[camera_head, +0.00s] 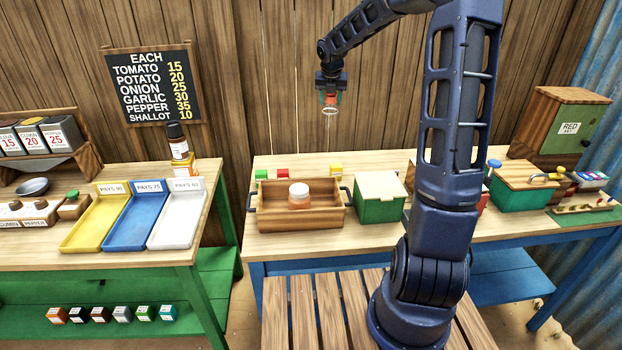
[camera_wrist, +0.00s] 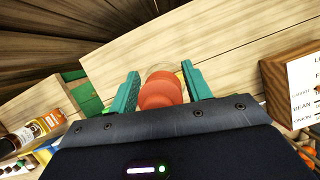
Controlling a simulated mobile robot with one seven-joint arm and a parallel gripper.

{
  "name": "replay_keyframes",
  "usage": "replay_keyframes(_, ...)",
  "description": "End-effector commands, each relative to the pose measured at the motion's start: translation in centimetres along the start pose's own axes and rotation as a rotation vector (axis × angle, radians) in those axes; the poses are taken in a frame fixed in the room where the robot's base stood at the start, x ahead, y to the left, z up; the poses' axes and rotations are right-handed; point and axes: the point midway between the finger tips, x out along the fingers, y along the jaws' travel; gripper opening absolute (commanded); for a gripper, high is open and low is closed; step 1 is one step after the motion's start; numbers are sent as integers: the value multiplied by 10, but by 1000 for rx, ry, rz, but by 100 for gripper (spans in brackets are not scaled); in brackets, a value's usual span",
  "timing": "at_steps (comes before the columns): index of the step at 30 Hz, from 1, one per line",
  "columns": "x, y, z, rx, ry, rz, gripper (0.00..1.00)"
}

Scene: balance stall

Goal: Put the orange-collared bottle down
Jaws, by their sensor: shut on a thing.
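My gripper (camera_head: 330,92) is raised high in front of the plank wall, above the back of the right table. It is shut on the orange-collared bottle (camera_head: 329,112), whose clear lower part hangs below the fingers. In the wrist view the orange collar (camera_wrist: 161,92) sits between the teal fingers of my gripper (camera_wrist: 163,84), with a clear rim beyond it. The bottle is well clear of the tabletop. Most of its glass is hard to make out.
A wooden tray (camera_head: 262,222) on the right table holds a white-capped jar (camera_head: 299,195). A green box (camera_head: 380,205) stands to its right. Small coloured blocks line the table's back. A dark-capped bottle (camera_head: 178,143) stands on the left table, near the coloured trays.

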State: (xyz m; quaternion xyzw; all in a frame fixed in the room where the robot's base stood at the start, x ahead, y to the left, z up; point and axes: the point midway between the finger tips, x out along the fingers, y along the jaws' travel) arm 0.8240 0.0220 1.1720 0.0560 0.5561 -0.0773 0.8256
Motion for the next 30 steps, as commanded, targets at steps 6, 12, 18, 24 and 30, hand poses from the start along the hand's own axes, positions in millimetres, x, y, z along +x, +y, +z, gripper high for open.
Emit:
replay_keyframes(6,-13,54,-34,-139,-5,50,11)
replay_keyframes(12,-12,70,-48,-186,-6,66,11)
replay_keyframes(18,21,71,-62,-190,-4,67,11)
replay_keyframes(24,62,71,-79,-190,-4,67,11)
replay_keyframes(30,102,70,-95,-189,-3,66,11)
